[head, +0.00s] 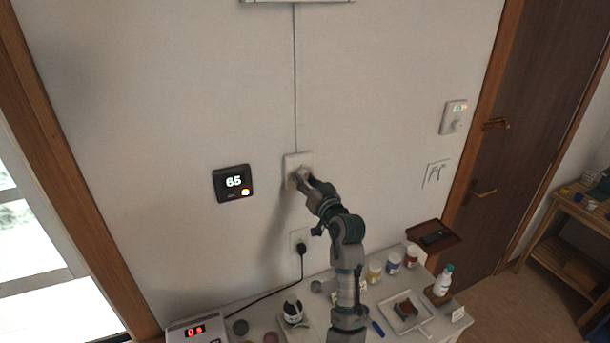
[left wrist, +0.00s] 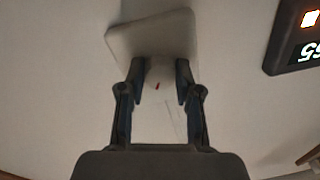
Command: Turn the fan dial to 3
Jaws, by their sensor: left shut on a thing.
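The fan dial's white wall plate (head: 292,160) is on the wall in the middle of the head view, below a vertical cord. My left gripper (head: 302,177) is at the plate, shut on the dial knob. In the left wrist view the plate (left wrist: 150,32) is near the top, and the pale knob (left wrist: 160,74) with a small red mark sits between the fingers of my left gripper (left wrist: 161,84). The numbers around the dial cannot be read. My right gripper is not in view.
A black thermostat (head: 232,183) reading 65 is left of the plate. An outlet with a black plug (head: 301,248) is below. A white table (head: 255,300) with jars, a bottle and a scale stands under my arm. Another wall control (head: 453,117) is at the right, by the door.

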